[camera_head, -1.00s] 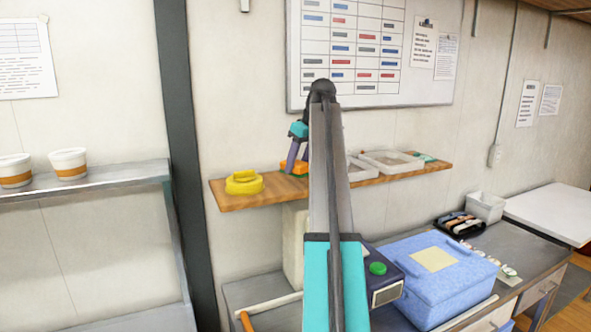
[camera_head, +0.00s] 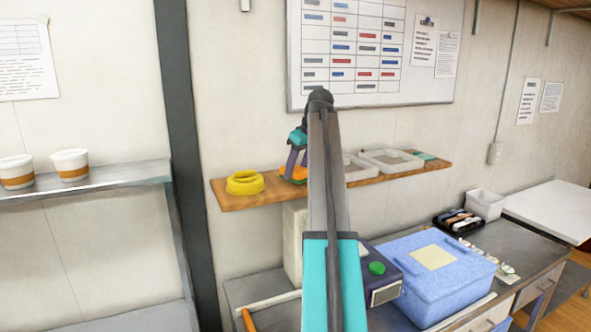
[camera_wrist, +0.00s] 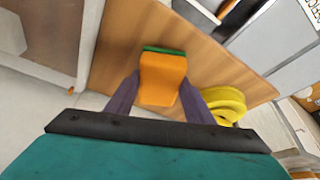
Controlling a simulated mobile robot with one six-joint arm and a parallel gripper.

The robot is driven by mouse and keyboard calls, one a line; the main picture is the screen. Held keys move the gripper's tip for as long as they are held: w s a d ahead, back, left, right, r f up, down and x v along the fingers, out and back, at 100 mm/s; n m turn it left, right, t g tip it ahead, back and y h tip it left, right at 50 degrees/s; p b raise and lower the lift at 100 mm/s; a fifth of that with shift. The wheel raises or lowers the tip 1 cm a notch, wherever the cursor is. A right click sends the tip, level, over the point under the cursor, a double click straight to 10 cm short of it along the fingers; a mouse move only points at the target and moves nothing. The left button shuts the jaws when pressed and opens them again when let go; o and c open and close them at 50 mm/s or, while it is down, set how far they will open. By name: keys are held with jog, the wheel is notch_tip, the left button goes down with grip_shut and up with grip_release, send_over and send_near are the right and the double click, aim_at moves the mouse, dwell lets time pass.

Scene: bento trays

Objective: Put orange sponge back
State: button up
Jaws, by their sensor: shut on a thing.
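The orange sponge (camera_wrist: 162,80) with a green far edge is between my gripper's two purple fingers (camera_wrist: 158,100) in the wrist view, and the gripper is shut on it. In the head view the orange sponge (camera_head: 297,174) shows low at the wooden shelf (camera_head: 236,200), under my gripper (camera_head: 295,165). I cannot tell whether it touches the shelf. My arm hides part of the shelf to the right of it.
A yellow ring-shaped thing (camera_head: 245,182) sits on the shelf left of the sponge. Clear trays (camera_head: 392,161) stand on the shelf's right part. Below are a blue box (camera_head: 440,285) and a dark device (camera_head: 383,275) on the counter. Bare wood shows around the sponge.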

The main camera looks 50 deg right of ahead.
jog(key=shift+f, duration=0.5)
jog(key=shift+f, duration=0.15)
jog(key=o, duration=1)
jog(key=shift+c, duration=0.2)
jog(key=b+v, duration=0.3)
jog(key=v, duration=0.9)
jog(key=shift+b, duration=0.3)
